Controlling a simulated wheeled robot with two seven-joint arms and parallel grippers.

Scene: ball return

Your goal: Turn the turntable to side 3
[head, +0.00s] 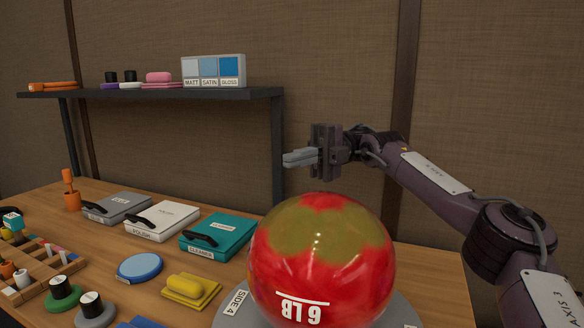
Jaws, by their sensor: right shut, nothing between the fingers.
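A large red ball (335,285) with olive patches rests on the grey turntable (404,316) at the front right of the table. The ball carries an upside-down "6 LB" mark. The turntable rim shows a "SIDE 4" label (235,303) at its left front; no side 3 label is in view. My right gripper (287,160) is above the ball, at its upper left, pointing left with its fingers closed and empty. It is apart from the ball. My left gripper is not in view.
Grey, white and teal cases (217,236) stand at the table's back. A blue round pad (140,267), a yellow sponge-like block (190,288) and a wooden rack (40,268) lie left of the turntable. A dark shelf (150,93) hangs behind.

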